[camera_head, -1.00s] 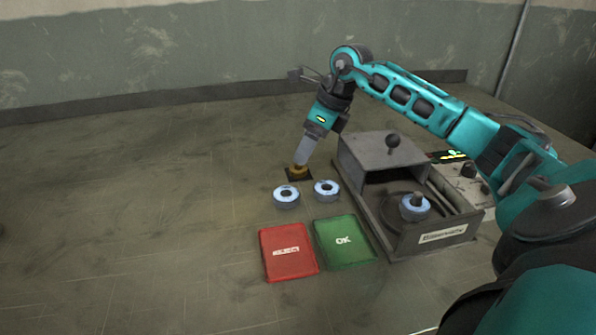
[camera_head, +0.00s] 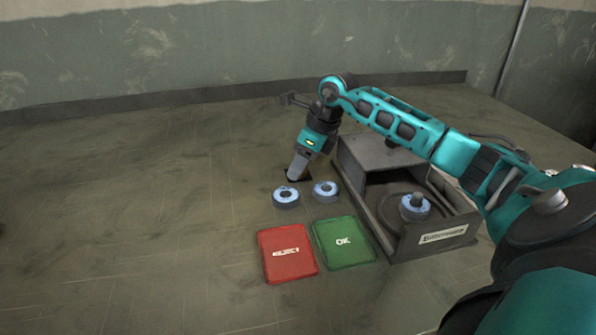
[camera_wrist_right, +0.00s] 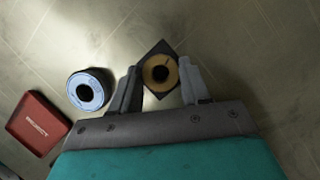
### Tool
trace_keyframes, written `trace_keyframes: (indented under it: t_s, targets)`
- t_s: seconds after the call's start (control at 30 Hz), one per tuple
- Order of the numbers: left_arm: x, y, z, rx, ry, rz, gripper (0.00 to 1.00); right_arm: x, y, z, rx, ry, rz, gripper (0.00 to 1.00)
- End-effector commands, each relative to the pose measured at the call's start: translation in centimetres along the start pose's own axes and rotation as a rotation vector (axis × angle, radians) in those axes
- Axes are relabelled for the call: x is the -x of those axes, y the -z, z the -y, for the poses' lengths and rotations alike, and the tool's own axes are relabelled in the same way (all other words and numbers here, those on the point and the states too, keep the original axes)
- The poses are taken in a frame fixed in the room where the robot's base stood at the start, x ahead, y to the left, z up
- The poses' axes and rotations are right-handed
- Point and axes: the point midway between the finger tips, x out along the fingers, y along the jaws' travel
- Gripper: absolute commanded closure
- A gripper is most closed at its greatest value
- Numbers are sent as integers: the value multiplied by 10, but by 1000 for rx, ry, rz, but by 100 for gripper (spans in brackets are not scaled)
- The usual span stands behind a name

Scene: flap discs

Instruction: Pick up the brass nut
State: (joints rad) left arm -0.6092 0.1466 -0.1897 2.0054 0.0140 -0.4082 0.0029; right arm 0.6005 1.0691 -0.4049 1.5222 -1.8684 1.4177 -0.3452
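The brass nut (camera_wrist_right: 160,73) is a golden ring with a dark centre, lying on a small black square pad (camera_wrist_right: 161,47) in the right wrist view. My right gripper (camera_wrist_right: 159,72) is low over the pad, its two fingers apart on either side of the nut. The nut is close to the right-hand finger, and I cannot tell whether they touch. In the head view my right gripper (camera_head: 291,179) points down at the pad and hides the nut. My left gripper is not in view.
Two blue-white discs (camera_head: 286,197) (camera_head: 325,191) lie just in front of the pad. Nearer are the red REJECT mat (camera_head: 288,253) and green OK mat (camera_head: 344,242). A grey metal machine (camera_head: 437,237) holding another disc (camera_head: 415,207) stands to the right. The table's left side is clear.

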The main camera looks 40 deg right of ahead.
Motion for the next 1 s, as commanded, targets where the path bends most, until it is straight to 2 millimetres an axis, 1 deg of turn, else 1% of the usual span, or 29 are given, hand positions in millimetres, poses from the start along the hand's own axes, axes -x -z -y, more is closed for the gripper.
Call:
trace_keyframes:
  t_s: [0.03, 0.37, 0.63, 0.77, 0.87, 1.0]
  targets:
    - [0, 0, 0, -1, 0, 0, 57, 0, 0, 0, 0, 0, 0, 59]
    - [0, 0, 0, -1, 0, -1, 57, 0, 0, 0, 0, 0, 0, 90]
    - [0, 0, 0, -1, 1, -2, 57, 2, -1, 0, 0, 1, 2, 90]
    - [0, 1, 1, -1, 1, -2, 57, 9, -4, 0, 1, 2, 2, 90]
    - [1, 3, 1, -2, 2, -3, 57, 21, -9, 1, 1, 4, 5, 90]
    - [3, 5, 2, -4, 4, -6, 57, 47, -20, 1, 2, 4, 6, 90]
